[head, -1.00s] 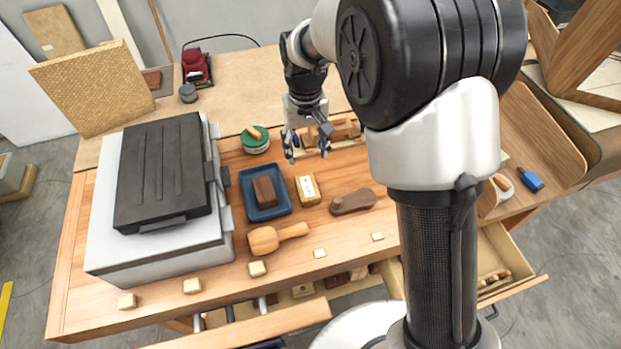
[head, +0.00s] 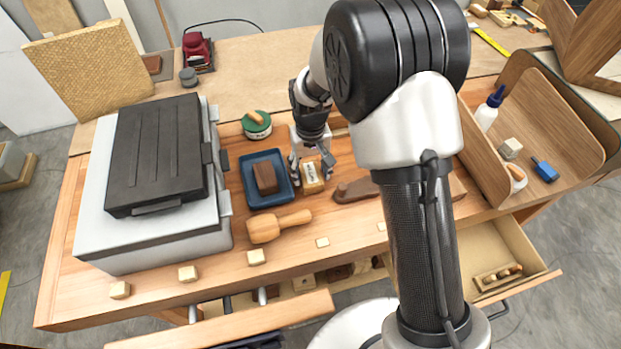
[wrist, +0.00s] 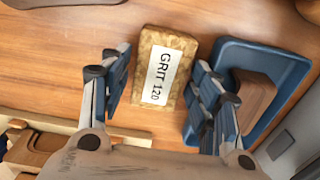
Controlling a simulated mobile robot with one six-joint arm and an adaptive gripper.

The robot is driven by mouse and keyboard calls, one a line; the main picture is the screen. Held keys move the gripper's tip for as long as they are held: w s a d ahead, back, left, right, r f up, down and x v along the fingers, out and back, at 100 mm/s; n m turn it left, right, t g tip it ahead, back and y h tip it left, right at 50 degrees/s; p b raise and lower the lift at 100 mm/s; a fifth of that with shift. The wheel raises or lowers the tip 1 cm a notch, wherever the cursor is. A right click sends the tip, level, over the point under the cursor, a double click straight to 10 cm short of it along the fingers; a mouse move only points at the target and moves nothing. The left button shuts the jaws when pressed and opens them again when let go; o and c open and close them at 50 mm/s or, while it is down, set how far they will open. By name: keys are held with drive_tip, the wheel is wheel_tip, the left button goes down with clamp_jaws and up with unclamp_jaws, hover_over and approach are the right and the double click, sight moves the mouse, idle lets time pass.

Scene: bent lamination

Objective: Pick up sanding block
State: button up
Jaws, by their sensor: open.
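The sanding block is a tan, cork-like block (wrist: 163,68) with a white label reading "GRIT 120". It lies flat on the wooden bench and also shows in the head view (head: 312,178), partly behind my fingers. My gripper (wrist: 158,95) is open above it, one finger on each side of the block in the wrist view. In the head view my gripper (head: 312,170) is low over the block. I cannot tell whether the fingers touch it.
A blue tray (head: 251,198) holding a brown block (head: 265,178) lies close beside the sanding block. A wooden mallet (head: 279,226), a brown wooden tool (head: 356,190) and a green tin (head: 257,125) are near. A large grey-and-black case (head: 157,160) stands at left.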

drive_tip(key=shift+f, duration=0.8)
drive_tip(key=shift+r, duration=0.1)
drive_tip(key=c, duration=0.8)
drive_tip(key=shift+r, duration=0.1)
drive_tip(key=shift+c, duration=0.2)
